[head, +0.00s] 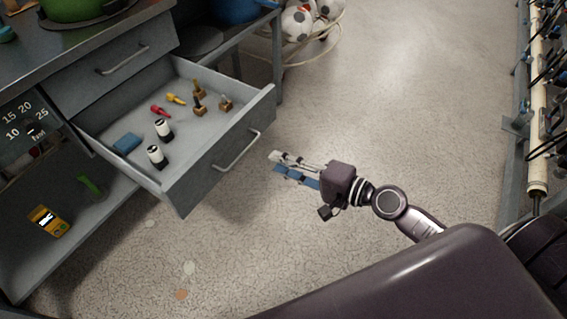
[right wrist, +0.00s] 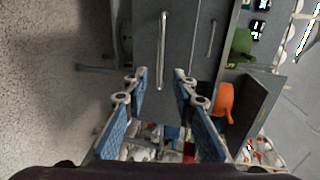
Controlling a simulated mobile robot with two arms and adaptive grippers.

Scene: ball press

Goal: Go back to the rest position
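My right gripper (head: 277,164) is out over the speckled floor in the head view, to the right of the pulled-out drawer's front and apart from its handle. In the right wrist view my right gripper (right wrist: 161,78) shows two blue-padded fingers spread apart with nothing held between them. A long metal handle (right wrist: 162,50) on a grey front shows beyond the fingertips there. My left gripper is in neither view.
The open grey drawer (head: 225,168) holds small tools, two white-and-black cylinders and a blue block (head: 127,143). A yellow meter (head: 48,221) lies on the lower shelf. Soccer balls (head: 297,23) sit at the back. A rack (head: 538,110) stands at right. Floor between is clear.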

